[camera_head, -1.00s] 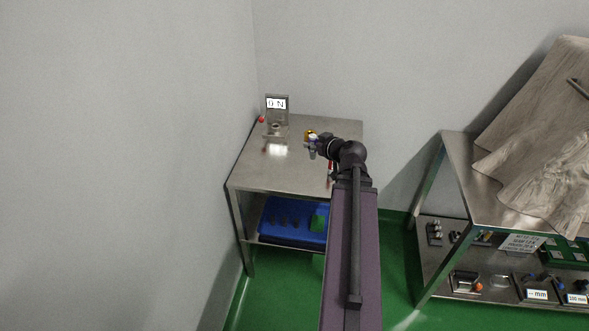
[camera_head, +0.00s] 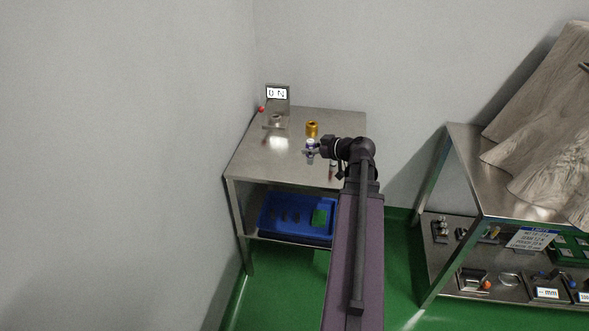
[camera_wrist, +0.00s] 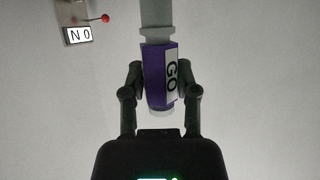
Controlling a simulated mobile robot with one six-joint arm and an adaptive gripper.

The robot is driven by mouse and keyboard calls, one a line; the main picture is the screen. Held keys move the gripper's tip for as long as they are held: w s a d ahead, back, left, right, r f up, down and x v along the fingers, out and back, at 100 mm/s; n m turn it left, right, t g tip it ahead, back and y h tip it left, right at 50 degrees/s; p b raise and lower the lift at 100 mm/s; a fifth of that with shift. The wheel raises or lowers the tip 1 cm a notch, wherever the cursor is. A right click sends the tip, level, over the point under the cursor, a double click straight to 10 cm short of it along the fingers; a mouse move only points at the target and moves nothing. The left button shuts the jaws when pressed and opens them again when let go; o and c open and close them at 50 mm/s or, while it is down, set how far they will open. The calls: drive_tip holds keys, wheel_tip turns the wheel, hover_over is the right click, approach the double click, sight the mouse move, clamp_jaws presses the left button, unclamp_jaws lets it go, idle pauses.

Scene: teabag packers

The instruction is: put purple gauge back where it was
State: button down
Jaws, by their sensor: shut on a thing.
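The purple gauge (camera_wrist: 155,72) is between the fingers of my gripper (camera_wrist: 164,84) in the wrist view. It has a white label reading "GO" and grey ends, the far one running out of the top of the picture. My fingers press on it from both sides. In the head view my gripper (camera_head: 316,149) is over the right part of the steel table (camera_head: 255,165). The gauge shows there only as a small pale and bluish shape. I cannot tell whether it touches anything below.
A gold cylinder (camera_head: 312,129) stands on the table just behind my gripper. A display stand (camera_head: 277,94) with a red knob (camera_head: 262,109) is at the back left. A blue tray (camera_head: 268,222) is on the lower shelf. A second steel rack (camera_head: 470,185) stands at the right.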

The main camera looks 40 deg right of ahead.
sight(313, 159)
wheel_tip(313, 159, down, 3)
drive_tip(key=shift+a+f+n+y+b, duration=0.1)
drive_tip(key=shift+n+y+b, duration=0.5)
drive_tip(key=shift+b, duration=0.4)
drive_tip(key=shift+s+a+f+n+g+y+b, duration=0.1)
drive_tip(key=shift+a+f+n+g+y+b, duration=0.1)
drive_tip(key=shift+f+n+g+y+b, duration=0.45)
drive_tip(key=shift+r+t, duration=0.15)
drive_tip(key=shift+t, duration=0.2)
drive_tip(key=w+d, duration=0.3)
drive_tip(key=w, duration=0.4)
drive_tip(key=w+d+f+b, duration=0.1)
drive_tip(key=w+d, duration=0.1)
drive_tip(key=w, duration=0.6)
drive_tip(key=shift+d+f+b, duration=0.25)
drive_tip(key=shift+d+b, duration=0.05)
drive_tip(key=shift+d, duration=0.1)
drive_tip(key=shift+f+b, duration=1.8)
drive_tip(key=shift+s, duration=0.1)
